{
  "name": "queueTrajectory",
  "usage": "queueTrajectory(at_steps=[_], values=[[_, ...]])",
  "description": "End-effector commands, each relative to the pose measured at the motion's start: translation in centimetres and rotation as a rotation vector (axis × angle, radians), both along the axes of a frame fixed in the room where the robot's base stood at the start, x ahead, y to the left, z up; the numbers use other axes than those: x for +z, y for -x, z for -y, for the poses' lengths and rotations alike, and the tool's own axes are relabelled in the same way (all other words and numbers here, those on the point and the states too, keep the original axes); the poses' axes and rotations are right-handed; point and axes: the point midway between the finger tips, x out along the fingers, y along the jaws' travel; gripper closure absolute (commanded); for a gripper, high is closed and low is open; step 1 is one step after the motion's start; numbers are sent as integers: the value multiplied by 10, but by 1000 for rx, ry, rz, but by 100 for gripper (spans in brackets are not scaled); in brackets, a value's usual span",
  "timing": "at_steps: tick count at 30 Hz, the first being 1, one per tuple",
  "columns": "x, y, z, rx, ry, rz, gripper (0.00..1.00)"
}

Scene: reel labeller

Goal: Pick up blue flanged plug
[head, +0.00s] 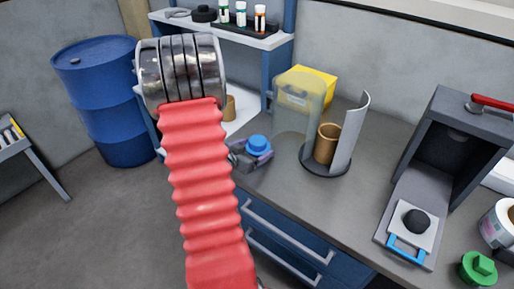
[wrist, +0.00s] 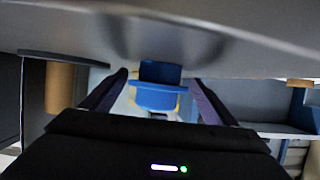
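The blue flanged plug (head: 258,144) is at the near left edge of the grey counter, its round top showing above my gripper's fingers in the head view. In the wrist view the plug (wrist: 158,95) sits between the two purple-grey fingers, with a narrow gap seen on each side. My gripper (head: 250,158) is open around it; its fingertips also show in the wrist view (wrist: 160,78). The plug's lower part is hidden in the head view by the fingers, and my red arm sleeve covers part of the counter edge.
Right of the plug, a brown cylinder (head: 326,144) stands on a dark round base with a curved grey shield. Behind are a clear container (head: 293,110) and a yellow box (head: 316,82). A dark machine (head: 447,140) and a green knobbed part (head: 478,268) are farther right.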

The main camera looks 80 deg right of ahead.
Motion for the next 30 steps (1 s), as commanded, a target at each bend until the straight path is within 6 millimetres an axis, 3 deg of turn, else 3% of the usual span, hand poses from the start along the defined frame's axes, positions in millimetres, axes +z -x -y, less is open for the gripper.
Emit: queueTrajectory(at_steps=[14, 23, 30], values=[[0, 0, 0, 1, 0, 0, 53], [1, -1, 0, 1, 1, 0, 53], [14, -4, -2, 0, 4, 1, 53]])
